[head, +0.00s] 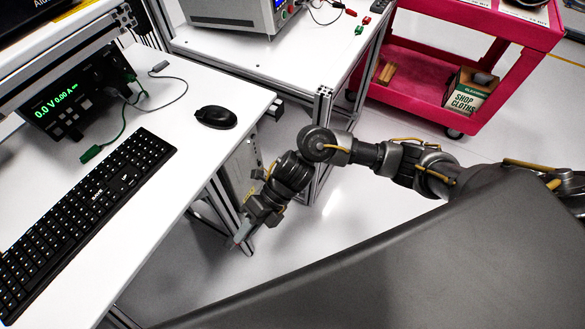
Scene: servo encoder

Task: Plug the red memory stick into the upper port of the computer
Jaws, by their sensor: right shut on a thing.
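My right gripper (243,233) reaches down beside the white desk, its fingers pointing to the lower left. It is shut on the red memory stick (236,244), of which only a tiny reddish bit shows at the fingertips. The computer (241,172) seems to be the grey metal case under the desk's right edge, partly hidden by the desk and my right arm. The gripper is below and in front of it in the picture, apart from its visible face. Its ports are too small to make out. My left gripper is out of view.
The white desk (215,75) carries a black keyboard (85,215), a mouse (215,117) and a power supply (75,95). Metal desk legs (318,130) stand close to my right arm. A red cart (415,75) is at the upper right. Open floor lies between.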

